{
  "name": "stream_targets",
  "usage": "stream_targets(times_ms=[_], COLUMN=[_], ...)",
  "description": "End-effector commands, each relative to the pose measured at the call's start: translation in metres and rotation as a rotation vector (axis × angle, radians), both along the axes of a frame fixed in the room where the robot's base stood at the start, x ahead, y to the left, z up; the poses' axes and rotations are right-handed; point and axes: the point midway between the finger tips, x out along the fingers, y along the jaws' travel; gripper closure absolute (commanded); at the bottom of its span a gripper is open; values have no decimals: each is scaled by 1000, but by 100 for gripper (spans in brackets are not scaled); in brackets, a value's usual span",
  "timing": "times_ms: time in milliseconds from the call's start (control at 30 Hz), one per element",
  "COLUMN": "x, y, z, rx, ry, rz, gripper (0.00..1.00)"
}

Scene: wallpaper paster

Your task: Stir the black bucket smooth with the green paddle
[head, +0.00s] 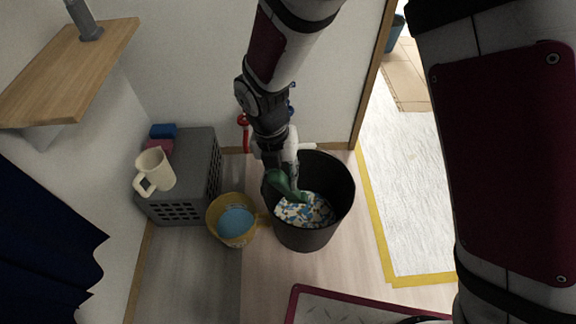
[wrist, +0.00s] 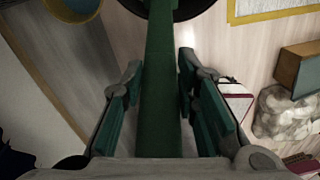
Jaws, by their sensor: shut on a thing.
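The black bucket (head: 334,228) stands on the floor in the middle of the head view. White, blue and orange patches (head: 312,212) show inside it, uneven in colour. My gripper (head: 283,160) is above the bucket's left rim, shut on the green paddle (head: 282,183). The paddle slants down into the bucket over the mix; how deep its end sits I cannot tell. In the wrist view the paddle's straight green shaft (wrist: 161,90) runs between my two fingers toward the dark bucket rim (wrist: 190,10) at the top edge.
A yellow bucket (head: 218,235) with blue contents stands close left of the black bucket. A wall is behind. A maroon-edged tray (head: 330,305) lies in front; a clear bag (wrist: 285,112) shows in the wrist view.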

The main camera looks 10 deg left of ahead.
Motion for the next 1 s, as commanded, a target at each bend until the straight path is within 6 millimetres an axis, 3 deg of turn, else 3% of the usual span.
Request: stream_targets(times_ms=[400, 1000], x=[-34, -11], y=[8, 3], z=[-14, -66], rx=[0, 1], ry=[-1, 0], rz=[1, -2], gripper=[100, 100])
